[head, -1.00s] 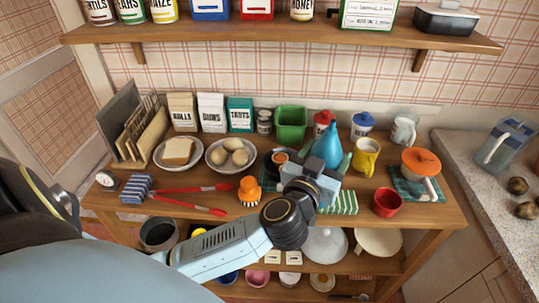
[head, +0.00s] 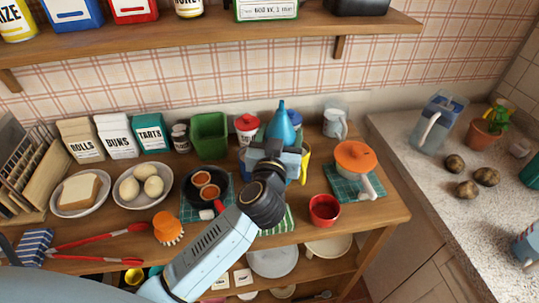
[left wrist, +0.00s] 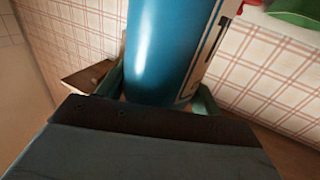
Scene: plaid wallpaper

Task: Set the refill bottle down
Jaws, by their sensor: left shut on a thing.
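The refill bottle (head: 281,124) is blue with a pointed top. It stands upright in my left gripper (head: 273,160) over the back of the wooden table (head: 345,218). The gripper is shut on its body and hides its lower part in the head view. In the left wrist view, the blue bottle (left wrist: 165,50) with a white label fills the space between the green fingers (left wrist: 160,90). Whether its base touches the tabletop cannot be seen. My right gripper is not in view.
A yellow mug (head: 305,165) is just right of the gripper, partly hidden. A red-lidded jar (head: 247,129) and green bin (head: 209,135) are left of the bottle. A pan (head: 205,186), red cup (head: 324,209) and orange-lidded pot (head: 355,157) surround it. The stone counter (head: 425,195) is at right.

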